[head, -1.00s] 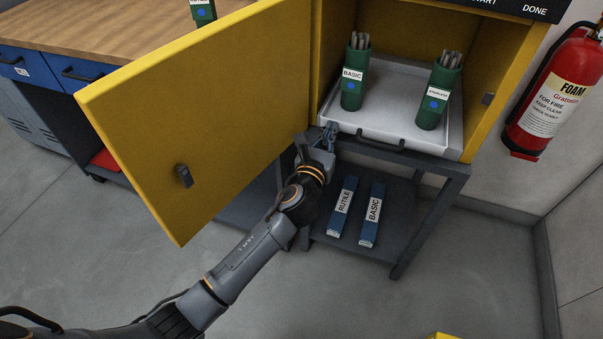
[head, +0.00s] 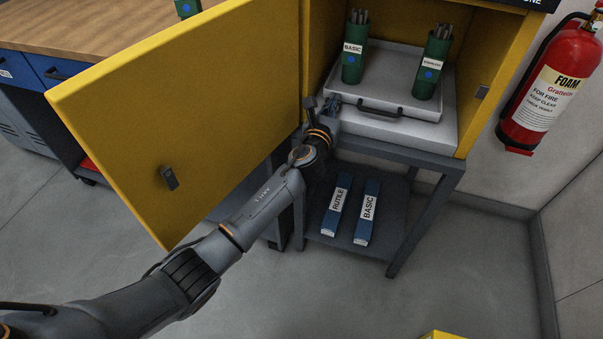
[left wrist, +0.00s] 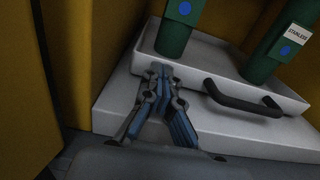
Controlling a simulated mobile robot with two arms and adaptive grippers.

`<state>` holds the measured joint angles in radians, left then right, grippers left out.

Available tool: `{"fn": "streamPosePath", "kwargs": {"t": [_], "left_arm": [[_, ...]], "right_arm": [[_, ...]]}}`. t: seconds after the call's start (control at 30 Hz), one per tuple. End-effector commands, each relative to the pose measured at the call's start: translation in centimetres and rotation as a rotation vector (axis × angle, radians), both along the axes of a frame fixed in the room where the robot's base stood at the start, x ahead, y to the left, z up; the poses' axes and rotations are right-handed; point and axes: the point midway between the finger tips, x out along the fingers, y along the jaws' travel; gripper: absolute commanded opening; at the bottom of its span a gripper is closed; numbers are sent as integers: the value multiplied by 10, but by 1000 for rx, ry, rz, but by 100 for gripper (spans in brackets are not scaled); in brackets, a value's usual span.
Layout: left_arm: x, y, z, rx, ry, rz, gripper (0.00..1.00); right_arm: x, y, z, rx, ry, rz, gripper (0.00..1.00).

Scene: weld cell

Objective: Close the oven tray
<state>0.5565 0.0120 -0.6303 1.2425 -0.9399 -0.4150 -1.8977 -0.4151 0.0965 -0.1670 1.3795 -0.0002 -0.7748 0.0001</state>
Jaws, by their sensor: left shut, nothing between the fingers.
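The oven tray (head: 425,110) is a light grey tray with a dark handle (head: 380,108) on its front. It sits inside the yellow oven, set back from the front edge of the oven floor (head: 410,133). Two green canisters with rods, one labelled BASIC (head: 353,62), the other STAINLESS (head: 430,75), stand upright on it. My left gripper (head: 333,102) is shut and empty at the tray's front left. In the left wrist view the tips of my left gripper (left wrist: 160,72) are at the tray's front wall, left of the handle (left wrist: 240,103). My right gripper is not in view.
The yellow oven door (head: 180,110) stands open on the left, close to my left arm. Blue boxes labelled RUTILE (head: 337,205) and BASIC (head: 367,212) lie on the stand's lower shelf. A fire extinguisher (head: 550,90) hangs at the right. A workbench (head: 110,30) is behind the door.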

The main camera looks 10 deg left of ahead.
Motion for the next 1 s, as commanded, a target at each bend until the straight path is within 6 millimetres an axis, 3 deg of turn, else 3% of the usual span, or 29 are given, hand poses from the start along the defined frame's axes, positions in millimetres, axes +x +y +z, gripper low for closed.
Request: {"fn": "streamPosePath", "kwargs": {"t": [0.37, 0.53, 1.0], "left_arm": [[3, 2, 8, -2, -12, 3, 0], [-6, 4, 9, -4, -15, 3, 0], [-93, 20, 3, -1, -5, 1, 0]], "right_arm": [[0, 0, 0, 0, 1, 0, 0], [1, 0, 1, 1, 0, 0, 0], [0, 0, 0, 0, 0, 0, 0]]}}
